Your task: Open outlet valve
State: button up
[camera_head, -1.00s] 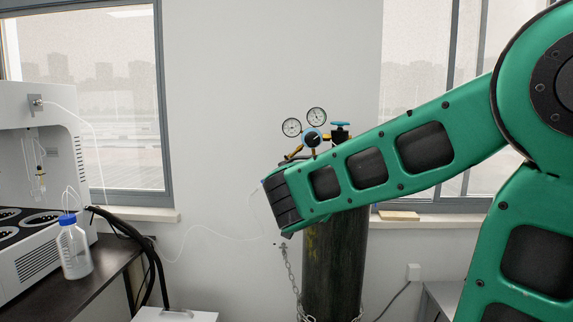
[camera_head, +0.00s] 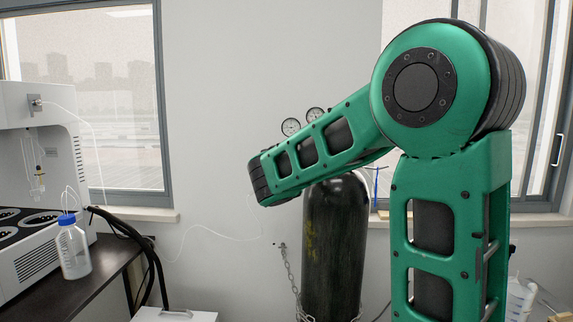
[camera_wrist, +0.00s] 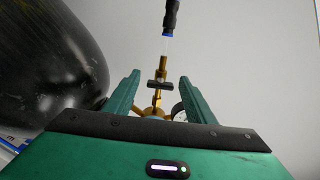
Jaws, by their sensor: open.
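In the wrist view, my gripper (camera_wrist: 160,78) is open, with one green finger on each side of a brass fitting. The outlet valve, a small black crossbar handle (camera_wrist: 160,86) on a brass stem, shows between the fingers, with a visible gap on both sides. Beyond it, the brass outlet leads to a black connector (camera_wrist: 171,15) with a blue collar. The dark gas cylinder (camera_head: 335,250) stands upright in the head view.
The cylinder's rounded body (camera_wrist: 45,60) fills the left of the wrist view, close to my gripper. A chain (camera_head: 291,275) runs beside the cylinder. At left, a blue-capped bottle (camera_head: 73,250) stands on a dark bench by a white instrument. A thin white tube crosses the wall.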

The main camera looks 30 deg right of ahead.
jog(key=shift+w+d, duration=0.35)
jog(key=shift+w, duration=0.1)
jog(key=c, duration=1)
jog(key=shift+d, duration=0.15)
jog(key=shift+c, duration=0.2)
jog(key=shift+f+n, duration=0.1)
jog(key=shift+n, duration=0.2)
jog(key=shift+f+n, duration=0.1)
jog(key=shift+n, duration=2.5)
